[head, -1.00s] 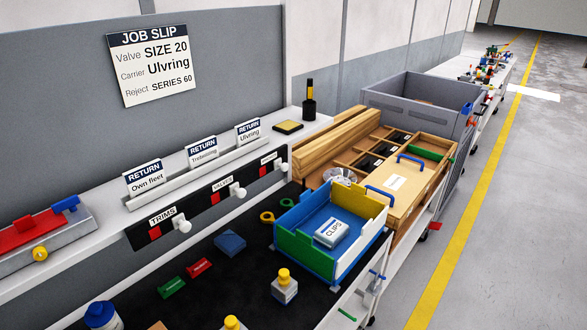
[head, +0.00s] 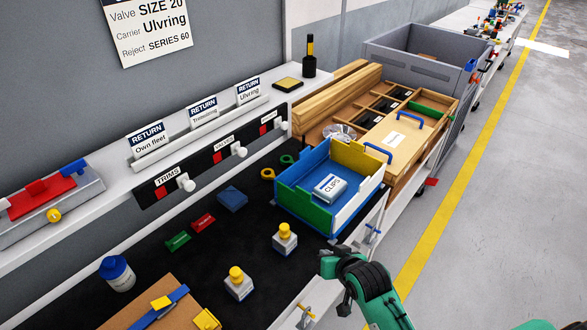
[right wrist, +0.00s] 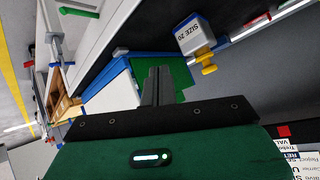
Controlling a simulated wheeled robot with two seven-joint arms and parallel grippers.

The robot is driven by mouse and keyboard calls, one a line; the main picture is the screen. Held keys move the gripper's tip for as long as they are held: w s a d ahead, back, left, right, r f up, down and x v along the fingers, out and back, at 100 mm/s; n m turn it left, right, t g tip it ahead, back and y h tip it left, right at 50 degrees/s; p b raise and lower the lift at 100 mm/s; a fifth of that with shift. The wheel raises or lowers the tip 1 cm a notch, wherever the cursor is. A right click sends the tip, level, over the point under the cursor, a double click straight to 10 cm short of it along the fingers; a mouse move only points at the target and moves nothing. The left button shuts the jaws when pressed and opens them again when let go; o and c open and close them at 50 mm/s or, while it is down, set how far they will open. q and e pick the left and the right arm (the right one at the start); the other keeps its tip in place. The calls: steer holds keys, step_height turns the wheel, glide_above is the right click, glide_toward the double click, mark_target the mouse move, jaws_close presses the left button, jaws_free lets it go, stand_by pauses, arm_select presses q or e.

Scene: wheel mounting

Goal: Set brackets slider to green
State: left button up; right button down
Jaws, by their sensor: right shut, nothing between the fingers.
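A black strip (head: 205,165) along the shelf front carries three sliders with white knobs. The near one is labelled TRIMS (head: 168,177), with its knob (head: 187,184) right of a red patch. The middle one's label seems to read VALVES; its knob (head: 240,152) is also right of red. The far slider's label (head: 268,117) is too small to read; its knob (head: 283,126) is right of red too. No green patch shows on the strip. My right gripper (right wrist: 157,72) is shut and empty, right of the black mat and well away from the strip. My left gripper is out of view.
A blue, green, yellow and white bin (head: 310,205) holding a CLIPS box (head: 329,187) stands beyond my right gripper. Yellow-topped blocks (head: 285,240) and a blue-capped jar (head: 117,274) stand on the mat (head: 90,285). RETURN cards (head: 203,110) stand on the shelf above the sliders.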

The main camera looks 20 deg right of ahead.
mark_target(281, 124)
steer(key=w+d+r+m+t, duration=0.2)
steer(key=w+r+m+t, duration=0.4)
steer(key=w+r, duration=1.4)
step_height(281, 124, up, 3)
steer(key=t, duration=0.4)
steer(key=shift+w+d+m+y, duration=0.15)
steer(key=shift+d+m+y, duration=0.1)
steer(key=shift+m+y, duration=0.05)
steer(key=shift+r, duration=0.1)
steer(key=p+x, duration=0.3)
steer(key=x, duration=0.7)
steer(key=a+f+p, duration=0.1)
steer(key=s+a+f+p, duration=0.1)
steer(key=shift+a+f, duration=0.3)
steer(key=shift+f, duration=0.05)
